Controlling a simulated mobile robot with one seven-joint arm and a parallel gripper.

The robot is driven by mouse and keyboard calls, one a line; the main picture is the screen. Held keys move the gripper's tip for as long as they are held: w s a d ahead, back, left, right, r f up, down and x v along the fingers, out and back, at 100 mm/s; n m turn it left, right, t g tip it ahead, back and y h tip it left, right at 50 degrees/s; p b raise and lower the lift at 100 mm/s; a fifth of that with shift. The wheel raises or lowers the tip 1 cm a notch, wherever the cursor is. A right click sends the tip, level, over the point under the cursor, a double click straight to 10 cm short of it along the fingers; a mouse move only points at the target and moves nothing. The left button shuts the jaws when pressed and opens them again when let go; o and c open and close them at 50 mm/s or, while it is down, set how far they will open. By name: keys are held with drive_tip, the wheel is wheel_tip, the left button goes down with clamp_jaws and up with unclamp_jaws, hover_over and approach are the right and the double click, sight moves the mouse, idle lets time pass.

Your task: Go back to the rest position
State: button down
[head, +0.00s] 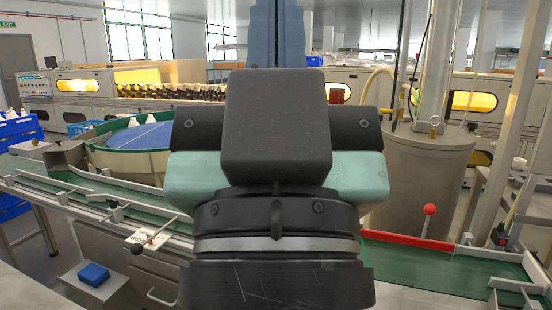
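My own arm fills the middle of the head view, with a dark block, teal side parts and a black ringed joint. My gripper's fingers do not show, so I cannot see whether it holds anything. The arm hides the middle of the conveyor and part of the machines behind it.
A green conveyor (428,262) with metal rails runs across the front. A round table with a blue top (140,136) stands behind it at left. A grey tank (425,175) is at right. A red-knobbed lever (429,210) sticks up at right. Blue crates (18,130) stand far left.

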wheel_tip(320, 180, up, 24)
drive_tip(key=p, duration=2.1)
drive_tip(key=shift+p, duration=0.4)
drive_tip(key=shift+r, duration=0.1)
